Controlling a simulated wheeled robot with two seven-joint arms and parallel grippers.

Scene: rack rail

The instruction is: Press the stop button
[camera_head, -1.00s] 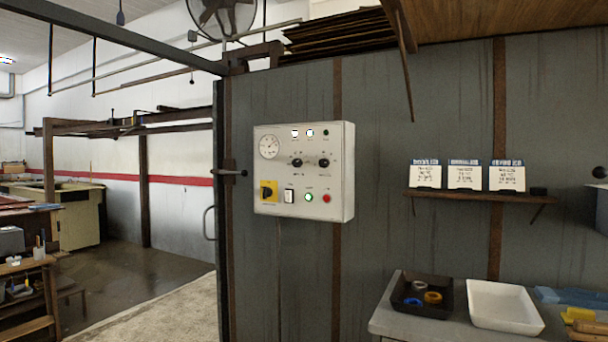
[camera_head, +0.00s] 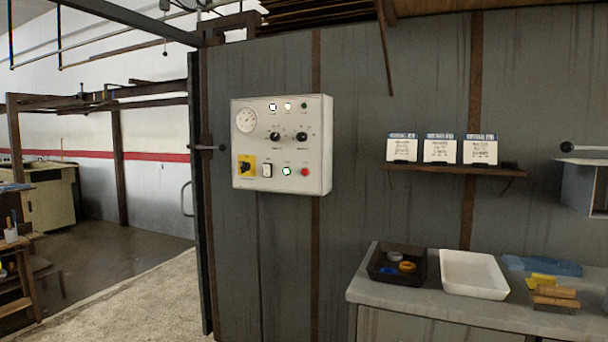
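A light grey control box (camera_head: 282,146) is mounted on the dark grey wall, left of the picture's middle. Its bottom row holds a yellow square with a black rotary switch (camera_head: 246,166), a white rocker switch (camera_head: 267,170), a green lit button (camera_head: 286,171) and a red button (camera_head: 305,172) at the right end. The red button looks like the stop button; its label is too small to read. A round gauge (camera_head: 246,120), small lamps and two black knobs sit above. Neither of my grippers is in view.
A bench (camera_head: 440,316) at lower right bears a black tray (camera_head: 378,276) with coloured rings, a white tray (camera_head: 474,290), blue cloth and brushes. A shelf (camera_head: 450,169) with three cards is above.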

